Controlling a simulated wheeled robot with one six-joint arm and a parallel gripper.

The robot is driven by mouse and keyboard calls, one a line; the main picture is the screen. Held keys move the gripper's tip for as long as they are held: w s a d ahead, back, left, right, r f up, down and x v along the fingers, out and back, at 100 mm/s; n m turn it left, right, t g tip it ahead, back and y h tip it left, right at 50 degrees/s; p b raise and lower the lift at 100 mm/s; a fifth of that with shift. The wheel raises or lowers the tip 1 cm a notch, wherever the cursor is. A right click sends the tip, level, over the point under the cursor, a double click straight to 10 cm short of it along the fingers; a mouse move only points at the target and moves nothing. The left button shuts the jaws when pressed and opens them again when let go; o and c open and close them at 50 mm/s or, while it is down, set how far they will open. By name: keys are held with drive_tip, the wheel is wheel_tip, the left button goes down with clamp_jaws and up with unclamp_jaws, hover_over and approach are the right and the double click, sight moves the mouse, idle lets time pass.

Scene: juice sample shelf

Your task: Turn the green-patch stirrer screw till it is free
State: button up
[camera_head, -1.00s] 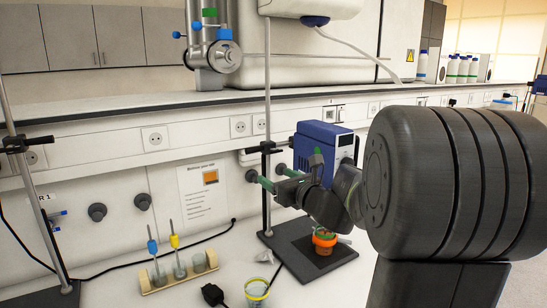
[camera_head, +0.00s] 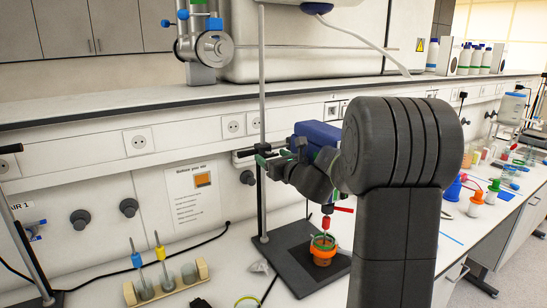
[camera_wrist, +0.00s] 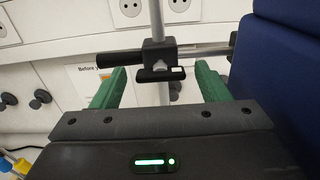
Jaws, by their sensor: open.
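The blue stirrer motor (camera_head: 316,132) hangs from a clamp on the upright rod (camera_head: 262,90), partly hidden by my arm; its blue side (camera_wrist: 280,80) fills the right of the wrist view. A dark clamp (camera_wrist: 157,55) grips the rod, with a dark screw piece (camera_wrist: 160,74) below the bar. I see no green patch on it. My gripper (camera_head: 268,154) has green fingers, open on both sides of the clamp in the wrist view (camera_wrist: 157,85), apart from it and empty. Below the motor are a red chuck (camera_head: 330,222) and an orange vessel (camera_head: 322,254).
A wooden rack (camera_head: 130,293) with blue- and yellow-marked rods stands at the lower left. Another stand (camera_head: 28,250) is at the far left. The dark base plate (camera_head: 290,262) lies under the vessel. Bench items crowd the right.

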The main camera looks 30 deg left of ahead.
drive_tip(key=c, duration=1)
drive_tip(key=shift+f+b, duration=0.15)
drive_tip(key=shift+b, duration=0.35)
drive_tip(key=shift+o, duration=0.2)
drive_tip(key=n+b, duration=0.3)
drive_tip(key=b, duration=0.1)
drive_tip(key=shift+f, duration=0.2)
drive_tip(key=n+b, duration=1)
drive_tip(key=b, duration=0.1)
drive_tip(key=n+b, duration=0.2)
drive_tip(key=n, duration=0.1)
drive_tip(key=n+b, duration=0.1)
drive_tip(key=b, duration=0.1)
drive_tip(key=shift+r+n, duration=0.25)
drive_tip(key=shift+n, duration=0.15)
drive_tip(key=shift+c, duration=0.2)
